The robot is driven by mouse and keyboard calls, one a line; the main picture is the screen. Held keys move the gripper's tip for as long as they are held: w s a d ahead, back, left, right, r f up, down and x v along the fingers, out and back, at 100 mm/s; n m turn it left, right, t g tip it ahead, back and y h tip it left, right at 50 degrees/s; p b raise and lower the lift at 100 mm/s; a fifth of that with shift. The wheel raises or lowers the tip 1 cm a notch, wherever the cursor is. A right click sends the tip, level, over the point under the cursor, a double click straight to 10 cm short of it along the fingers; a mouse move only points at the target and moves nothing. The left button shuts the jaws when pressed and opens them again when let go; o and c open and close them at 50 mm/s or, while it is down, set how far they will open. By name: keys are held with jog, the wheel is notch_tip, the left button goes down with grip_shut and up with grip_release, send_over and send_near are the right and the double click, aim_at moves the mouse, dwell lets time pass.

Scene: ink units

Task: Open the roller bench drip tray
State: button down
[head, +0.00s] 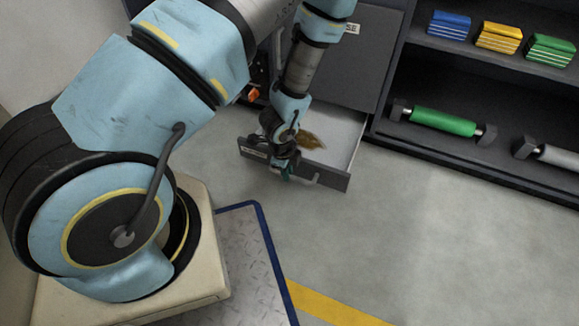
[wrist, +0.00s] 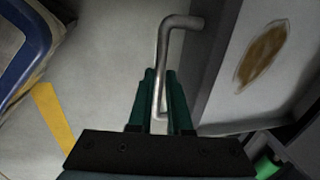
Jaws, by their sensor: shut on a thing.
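The drip tray (head: 342,140) is a grey drawer low in the dark bench, standing pulled out from it with its pale inside showing. A brown stain (head: 308,139) lies on its floor; the stain also shows in the wrist view (wrist: 262,57). My gripper (head: 285,172) is at the tray's front panel. In the wrist view, my gripper's green fingers (wrist: 160,78) are shut on the silver bar handle (wrist: 164,45), which runs down between them. In the head view my gripper and wrist hide part of the front panel and its label.
Shelves at the right hold blue (head: 449,25), yellow (head: 498,38) and green (head: 549,50) blocks, with a green roller (head: 443,122) and a grey roller (head: 556,154) below. A blue-edged metal plate (head: 240,255) lies near my base. The floor before the tray is clear.

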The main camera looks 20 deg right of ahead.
jog(key=c, duration=0.8)
grip_release()
jog(key=shift+c, duration=0.2)
jog(key=shift+r, duration=0.1)
notch_tip(320, 180, up, 10)
jog(key=s+a+p, duration=0.1)
jog(key=p, duration=0.3)
jog(key=shift+s+a+r, duration=0.15)
jog(key=shift+s+r, duration=0.05)
